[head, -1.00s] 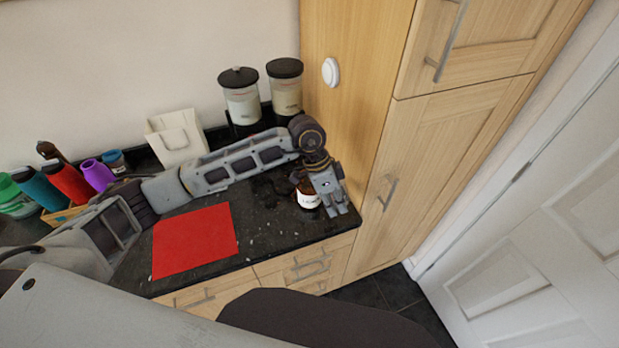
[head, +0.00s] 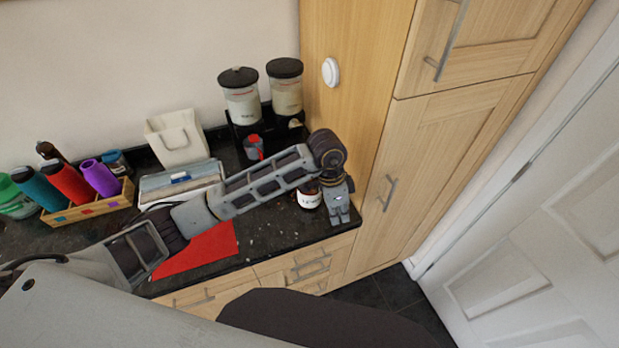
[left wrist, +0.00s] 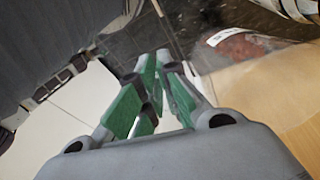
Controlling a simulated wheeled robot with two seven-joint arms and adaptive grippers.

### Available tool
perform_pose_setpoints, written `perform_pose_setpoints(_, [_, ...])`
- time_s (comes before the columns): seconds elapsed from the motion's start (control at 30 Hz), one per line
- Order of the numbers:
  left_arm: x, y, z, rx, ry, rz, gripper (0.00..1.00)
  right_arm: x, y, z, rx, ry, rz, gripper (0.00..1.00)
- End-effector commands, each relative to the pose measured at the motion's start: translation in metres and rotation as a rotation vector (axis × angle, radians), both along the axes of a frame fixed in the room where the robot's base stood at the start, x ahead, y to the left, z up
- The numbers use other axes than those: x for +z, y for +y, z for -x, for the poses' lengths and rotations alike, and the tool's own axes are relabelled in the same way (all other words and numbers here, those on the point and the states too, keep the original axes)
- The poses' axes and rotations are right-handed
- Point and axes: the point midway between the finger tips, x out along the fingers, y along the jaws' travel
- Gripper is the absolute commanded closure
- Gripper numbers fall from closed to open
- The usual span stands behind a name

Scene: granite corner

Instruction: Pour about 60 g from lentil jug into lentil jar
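A small jar (head: 311,199) with a white label and reddish-brown contents stands on the dark counter near its right end; I take it for the lentil jar. In the left wrist view a labelled clear vessel with reddish contents (left wrist: 245,45) shows at the upper right, most likely the same jar. My left gripper (head: 341,218) is just right of the jar, pointing down toward the counter's front edge. Its green-padded fingers (left wrist: 160,68) come together with nothing visible between them. I cannot clearly identify the lentil jug. My right gripper is out of view.
Two black-lidded dispensers (head: 241,103) stand at the back, with a small red-and-grey item (head: 253,147) before them. A white container (head: 175,140), a pale box (head: 180,184), a bottle crate (head: 95,208) and a red mat (head: 205,249) are left. A tall wooden cupboard (head: 350,130) bounds the right.

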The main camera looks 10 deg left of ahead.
Motion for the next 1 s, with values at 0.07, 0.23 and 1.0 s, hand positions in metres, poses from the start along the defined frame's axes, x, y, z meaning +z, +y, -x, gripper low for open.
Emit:
perform_pose_setpoints(0.07, [-0.003, -0.003, 0.001, -0.001, -0.005, -0.017, 1.00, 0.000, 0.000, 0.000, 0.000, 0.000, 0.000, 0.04])
perform_pose_setpoints(0.23, [-0.010, -0.006, 0.002, 0.001, -0.017, -0.056, 1.00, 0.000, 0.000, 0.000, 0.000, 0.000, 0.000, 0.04])
perform_pose_setpoints(1.0, [-0.024, -0.014, 0.005, 0.006, -0.069, -0.218, 1.00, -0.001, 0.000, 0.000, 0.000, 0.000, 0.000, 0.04])
